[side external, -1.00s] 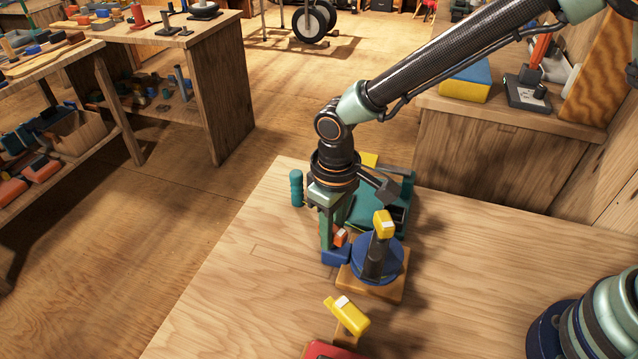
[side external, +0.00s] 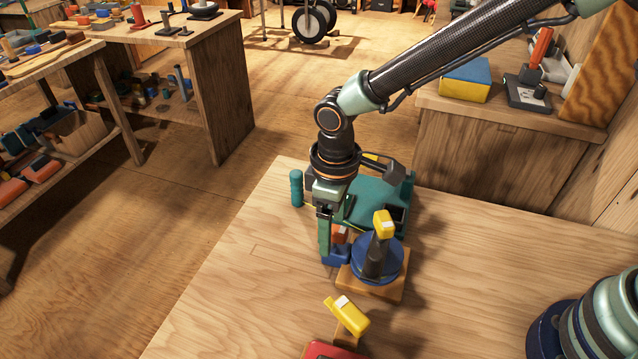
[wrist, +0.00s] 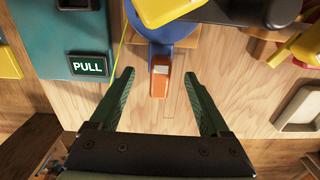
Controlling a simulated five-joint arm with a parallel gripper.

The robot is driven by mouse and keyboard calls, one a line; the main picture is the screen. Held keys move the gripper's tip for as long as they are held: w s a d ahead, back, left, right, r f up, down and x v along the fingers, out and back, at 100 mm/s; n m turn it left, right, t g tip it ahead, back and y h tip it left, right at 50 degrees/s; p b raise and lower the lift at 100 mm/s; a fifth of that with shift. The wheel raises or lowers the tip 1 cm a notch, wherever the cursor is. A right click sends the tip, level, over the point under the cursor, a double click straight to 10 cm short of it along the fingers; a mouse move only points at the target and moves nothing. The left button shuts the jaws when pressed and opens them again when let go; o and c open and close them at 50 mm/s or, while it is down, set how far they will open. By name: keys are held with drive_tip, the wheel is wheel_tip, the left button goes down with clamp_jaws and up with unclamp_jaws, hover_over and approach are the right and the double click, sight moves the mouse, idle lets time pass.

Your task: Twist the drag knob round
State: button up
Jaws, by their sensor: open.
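The blue reel (side external: 390,268) stands on a wooden block (side external: 385,290) and has a dark crank with a yellow grip (side external: 383,226). On its left side is a blue part (side external: 337,256) with an orange, white-marked piece (side external: 340,234), which looks like the drag knob. In the wrist view, the orange piece (wrist: 160,82) points toward my gripper (wrist: 158,74), below the blue reel (wrist: 178,37) and yellow grip (wrist: 165,9). My gripper is open, its fingertips apart on either side of the orange piece. In the side view, my gripper (side external: 325,250) points down there, partly hiding the knob.
A teal box (side external: 370,195) stands behind the reel; its PULL label (wrist: 87,65) shows in the wrist view. A thin yellow line runs beside it. A teal post (side external: 296,188) is at the left edge. Another yellow handle (side external: 347,314) stands in front.

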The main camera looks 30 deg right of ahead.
drive_tip(key=shift+r, duration=2.85)
drive_tip(key=s+d+r+m+t, duration=0.2)
drive_tip(key=d+r+m, duration=0.1)
drive_tip(key=d, duration=0.5)
drive_tip(key=s+d+r+m+t, duration=0.1)
drive_tip(key=s+d+r+m, duration=0.1)
drive_tip(key=d+r, duration=0.3)
drive_tip(key=s+d+r+m+t, duration=0.2)
drive_tip(key=s+d+r+m, duration=0.1)
drive_tip(key=d, duration=0.9)
drive_tip(key=shift+d+r+m+t, duration=0.3)
drive_tip(key=shift+r+m, duration=0.1)
drive_tip(key=shift+r, duration=0.5)
